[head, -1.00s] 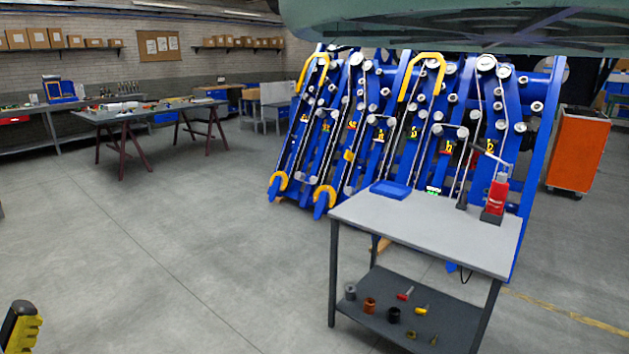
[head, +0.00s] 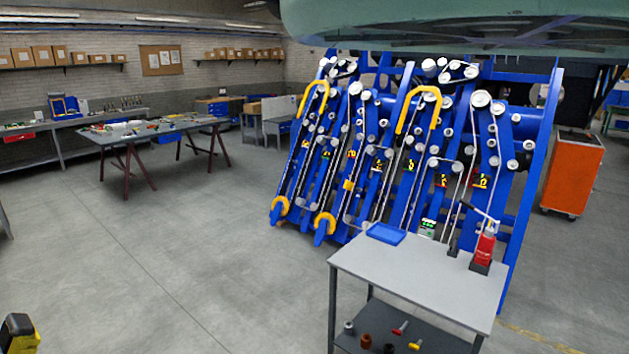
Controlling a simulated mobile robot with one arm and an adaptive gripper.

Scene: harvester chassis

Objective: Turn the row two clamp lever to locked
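The harvester's blue row-unit frame (head: 522,190) stands tilted at the centre right, with rollers, chains and yellow curved guards (head: 422,92). Small yellow, black and red parts, such as one at the right (head: 480,181) and one beside it (head: 442,181), sit partway down the rows. They are too small for me to tell which is the row two clamp lever or how it is turned. My gripper is not in view.
A grey work table (head: 425,275) stands in front of the frame, with a blue tray (head: 385,233), a red bottle-like tool (head: 484,246) and loose parts on its lower shelf. An orange cabinet (head: 572,174) is at right. A cut-off black-yellow object (head: 18,335) is at lower left. Left-centre floor is clear.

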